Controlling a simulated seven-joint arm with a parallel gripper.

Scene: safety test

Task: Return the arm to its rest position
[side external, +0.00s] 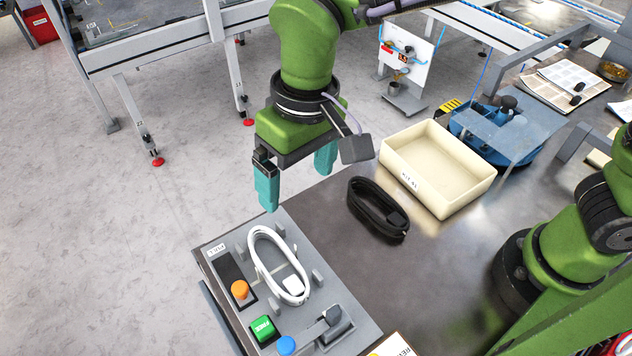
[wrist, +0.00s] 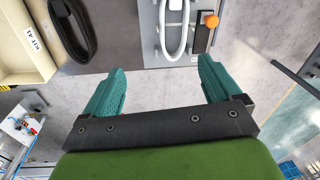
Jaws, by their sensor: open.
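My gripper (side external: 296,178) is green with two teal fingers. It hangs in the air above the far end of the table, its fingers spread and nothing between them. In the wrist view my gripper (wrist: 160,88) also shows its fingers wide apart and empty. My arm rises from its base at the lower right and reaches over to the top of the side view.
A grey panel (side external: 318,290) with a white coiled cable (side external: 262,262), an orange knob (side external: 239,289) and a green button (side external: 263,328) lies below my gripper. A black coiled cable (side external: 362,212) and a cream bin (side external: 470,193) stand to its right. A blue device (side external: 545,152) is behind.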

